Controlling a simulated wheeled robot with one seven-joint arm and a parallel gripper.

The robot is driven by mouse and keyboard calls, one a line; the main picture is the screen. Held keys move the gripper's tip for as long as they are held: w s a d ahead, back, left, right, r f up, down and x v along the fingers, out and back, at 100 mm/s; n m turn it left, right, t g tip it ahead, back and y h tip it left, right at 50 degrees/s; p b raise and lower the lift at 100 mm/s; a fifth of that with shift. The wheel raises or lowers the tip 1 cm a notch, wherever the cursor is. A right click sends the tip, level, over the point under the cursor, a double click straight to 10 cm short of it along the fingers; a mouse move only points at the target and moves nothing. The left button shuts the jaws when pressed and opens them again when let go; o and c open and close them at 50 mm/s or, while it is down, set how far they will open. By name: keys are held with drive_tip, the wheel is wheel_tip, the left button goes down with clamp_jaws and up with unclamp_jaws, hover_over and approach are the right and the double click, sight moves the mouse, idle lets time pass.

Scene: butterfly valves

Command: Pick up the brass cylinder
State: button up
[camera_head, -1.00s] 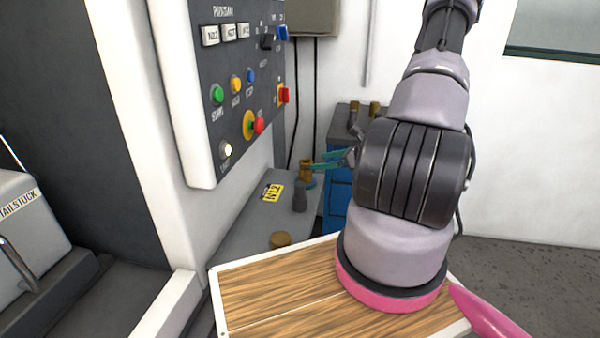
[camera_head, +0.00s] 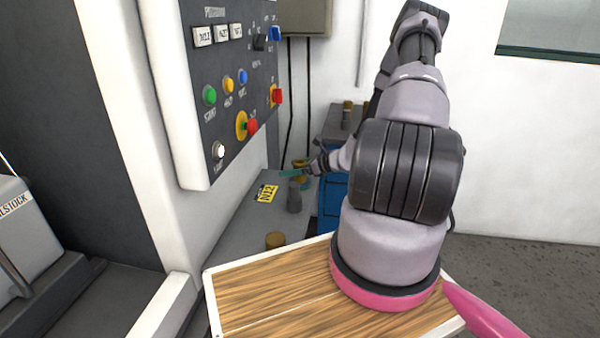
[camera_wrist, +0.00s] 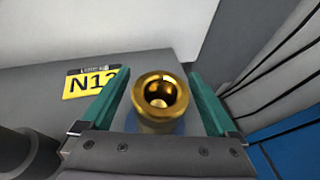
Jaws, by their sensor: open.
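The brass cylinder (camera_wrist: 160,97) has a flanged rim and a hollow top. It stands upright on the grey ledge in the wrist view, between the two teal fingers of my gripper (camera_wrist: 160,100). The fingers are open, one to its left and one to its right, and a gap shows on the right side. Its lower part is hidden by the gripper body. In the head view, my gripper (camera_head: 292,173) reaches in from the right over the ledge and covers much of the brass cylinder (camera_head: 301,163).
A yellow N12 plate (camera_head: 266,193) lies on the grey ledge (camera_head: 235,228), left of a dark grey cylinder (camera_head: 294,197). A short brown-gold piece (camera_head: 275,240) is nearer. The control panel (camera_head: 225,100) rises at left. A blue cabinet (camera_head: 333,195) stands behind my arm. A wooden board (camera_head: 265,290) lies in front.

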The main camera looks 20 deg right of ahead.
drive_tip(key=shift+c, duration=0.3)
clamp_jaws()
drive_tip(key=shift+r, duration=0.2)
